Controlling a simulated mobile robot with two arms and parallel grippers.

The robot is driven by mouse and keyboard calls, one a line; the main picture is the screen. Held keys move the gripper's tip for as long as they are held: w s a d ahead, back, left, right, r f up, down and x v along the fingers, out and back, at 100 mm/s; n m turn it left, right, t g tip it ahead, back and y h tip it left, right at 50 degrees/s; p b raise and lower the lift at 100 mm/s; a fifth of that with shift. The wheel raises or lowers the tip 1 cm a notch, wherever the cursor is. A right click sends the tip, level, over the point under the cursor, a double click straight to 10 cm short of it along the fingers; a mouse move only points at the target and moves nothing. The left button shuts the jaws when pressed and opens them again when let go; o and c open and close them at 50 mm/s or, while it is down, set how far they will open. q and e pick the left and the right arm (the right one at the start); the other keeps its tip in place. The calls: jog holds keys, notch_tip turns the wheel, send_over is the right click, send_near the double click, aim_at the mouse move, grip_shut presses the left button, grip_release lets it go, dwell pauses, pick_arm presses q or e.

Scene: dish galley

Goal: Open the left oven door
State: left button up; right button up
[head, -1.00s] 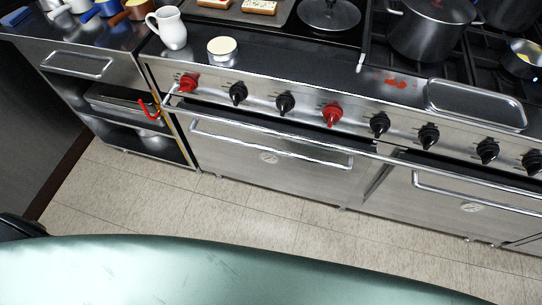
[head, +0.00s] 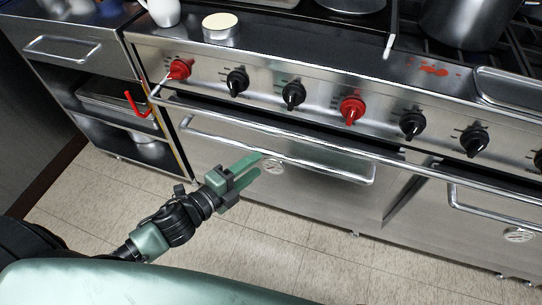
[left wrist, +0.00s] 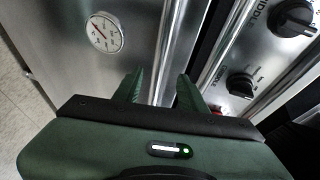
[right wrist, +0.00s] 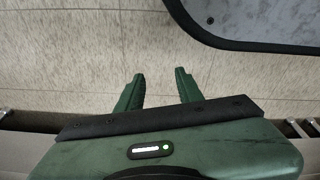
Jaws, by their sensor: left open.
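The left oven door (head: 310,203) is a steel panel with a round dial and looks shut. Its long bar handle (head: 300,152) runs across its top. My left gripper (head: 256,168) is open and in front of the door, with its fingertips near the handle and dial in the head view. Whether it touches the handle I cannot tell. In the left wrist view its two fingers (left wrist: 158,86) are apart, with the dial (left wrist: 104,33) up and left and a shiny bar between and beyond them. My right gripper (right wrist: 159,78) is open and empty above the floor, outside the head view.
A row of red and black knobs (head: 293,95) sits above the door. The right oven door has its own handle (head: 495,208). A steel cabinet with a red hook-shaped piece (head: 138,104) stands at left. The tiled floor (head: 265,235) in front is clear.

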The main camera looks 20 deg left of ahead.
aim_at(267, 156)
pick_arm(q)
jog(key=x, duration=0.7)
jog(key=shift+a, duration=0.1)
grip_shut()
jog(key=shift+s+f, duration=0.1)
jog(key=shift+f, duration=0.05)
dwell(1.1)
